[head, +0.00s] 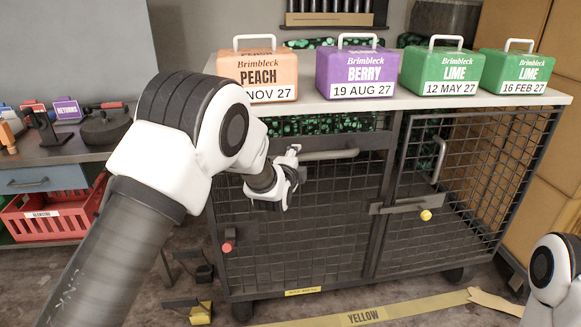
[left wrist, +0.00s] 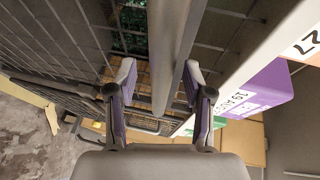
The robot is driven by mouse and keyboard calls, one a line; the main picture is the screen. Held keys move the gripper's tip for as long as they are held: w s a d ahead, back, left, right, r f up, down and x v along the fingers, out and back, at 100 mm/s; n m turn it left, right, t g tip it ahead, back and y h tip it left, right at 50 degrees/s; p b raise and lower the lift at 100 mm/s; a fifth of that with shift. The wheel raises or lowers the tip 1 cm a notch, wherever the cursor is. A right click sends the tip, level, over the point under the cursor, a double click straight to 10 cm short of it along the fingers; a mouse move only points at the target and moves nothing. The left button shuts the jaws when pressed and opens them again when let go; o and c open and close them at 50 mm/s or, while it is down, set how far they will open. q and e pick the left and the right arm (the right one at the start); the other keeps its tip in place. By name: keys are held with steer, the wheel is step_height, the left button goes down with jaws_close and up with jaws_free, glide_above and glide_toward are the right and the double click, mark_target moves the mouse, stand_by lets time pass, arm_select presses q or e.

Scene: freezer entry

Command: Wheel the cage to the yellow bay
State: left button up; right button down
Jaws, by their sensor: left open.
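The dark wire-mesh cage (head: 300,240) stands on castors under a pale top, with a grey horizontal bar handle (head: 330,154) on its front. My left gripper (head: 291,176) is at the left end of that handle. In the left wrist view the grey bar (left wrist: 172,50) runs between the two open fingers of my left gripper (left wrist: 160,82), which are not closed on it. Yellow floor tape (head: 400,307) lettered YELLOW lies in front of the cage. My right arm shows only in part at the lower right; its gripper is out of view.
Peach (head: 258,75), berry (head: 356,72) and two lime boxes (head: 440,70) stand on the cage top. A side bench (head: 60,155) with a red crate (head: 50,212) is at the left. Floor shows in front.

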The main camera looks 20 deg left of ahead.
arm_select(q)
steer(key=s+r, duration=0.2)
steer(key=s, duration=0.8)
steer(key=shift+d, duration=0.25)
steer(key=shift+f, duration=0.15)
steer(key=s+a+f+n+g+p, duration=0.1)
steer(key=s+f+g, duration=0.1)
steer(key=s+f, duration=0.45)
steer(key=s+a+f+g+p, duration=0.2)
steer(key=s+f+g, duration=0.1)
steer(key=f, duration=0.6)
steer(key=s+a+f+n+g+p, duration=0.15)
steer(key=s+f, duration=0.25)
steer(key=f, duration=0.4)
steer(key=s+f+n+g, duration=0.2)
steer(key=s+n+g, duration=0.1)
steer(key=s, duration=0.6)
steer(key=s+f+n+g+p, duration=0.1)
steer(key=s+f+n+g, duration=0.2)
steer(key=s+n, duration=0.3)
steer(key=s+f+n+g+h, duration=0.1)
steer(key=s+f+n+g, duration=0.2)
steer(key=s, duration=1)
steer(key=shift+s+n+p, duration=0.25)
steer(key=shift+n+p, duration=0.05)
steer(key=shift+n, duration=0.95)
